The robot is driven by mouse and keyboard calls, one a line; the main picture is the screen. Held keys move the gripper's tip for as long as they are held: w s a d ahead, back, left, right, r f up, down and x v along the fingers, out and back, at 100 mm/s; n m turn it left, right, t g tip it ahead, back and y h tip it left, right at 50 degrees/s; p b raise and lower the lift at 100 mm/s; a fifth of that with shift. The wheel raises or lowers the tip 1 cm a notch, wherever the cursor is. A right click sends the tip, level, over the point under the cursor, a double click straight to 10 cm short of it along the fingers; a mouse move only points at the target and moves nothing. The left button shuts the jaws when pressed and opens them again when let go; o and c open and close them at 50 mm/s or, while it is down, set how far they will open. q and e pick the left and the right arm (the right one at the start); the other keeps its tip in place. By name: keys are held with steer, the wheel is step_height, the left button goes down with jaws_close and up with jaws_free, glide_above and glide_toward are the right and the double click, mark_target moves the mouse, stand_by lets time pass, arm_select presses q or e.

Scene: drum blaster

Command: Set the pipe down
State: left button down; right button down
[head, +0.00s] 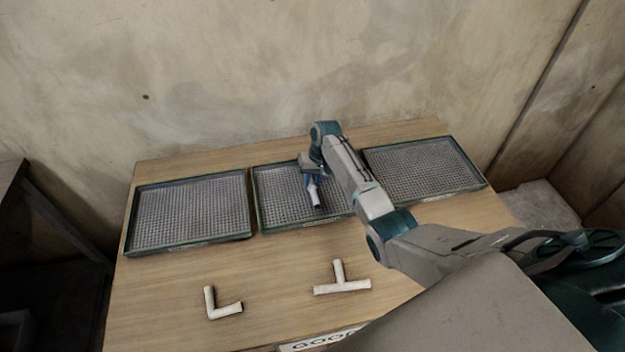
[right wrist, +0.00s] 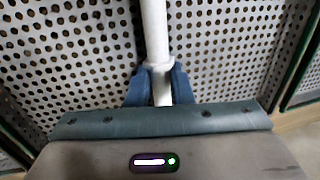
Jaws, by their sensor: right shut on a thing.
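My right gripper (head: 312,183) is over the middle tray (head: 262,225), with its arm reaching in from the right. It is shut on a pale pipe (head: 317,197), whose end sticks out toward the front of the table. In the right wrist view the blue fingers (right wrist: 154,86) close on both sides of the white pipe (right wrist: 155,30), just below a collar. The perforated tray floor (right wrist: 80,50) lies behind the pipe. I cannot tell whether the pipe touches it. My left gripper is not in view.
A left tray (head: 192,208) and a right tray (head: 425,168) flank the middle one and look empty. An L-shaped pipe (head: 211,303) and a T-shaped pipe (head: 342,284) lie on the wooden table (head: 270,270) in front. A wall stands behind.

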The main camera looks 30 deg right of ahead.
steer(key=shift+f, duration=0.1)
steer(key=c, duration=1.6)
jaws_free()
steer(key=shift+o, duration=0.2)
steer(key=b+v, duration=0.1)
steer(key=v, duration=1.1)
steer(key=shift+a, duration=0.1)
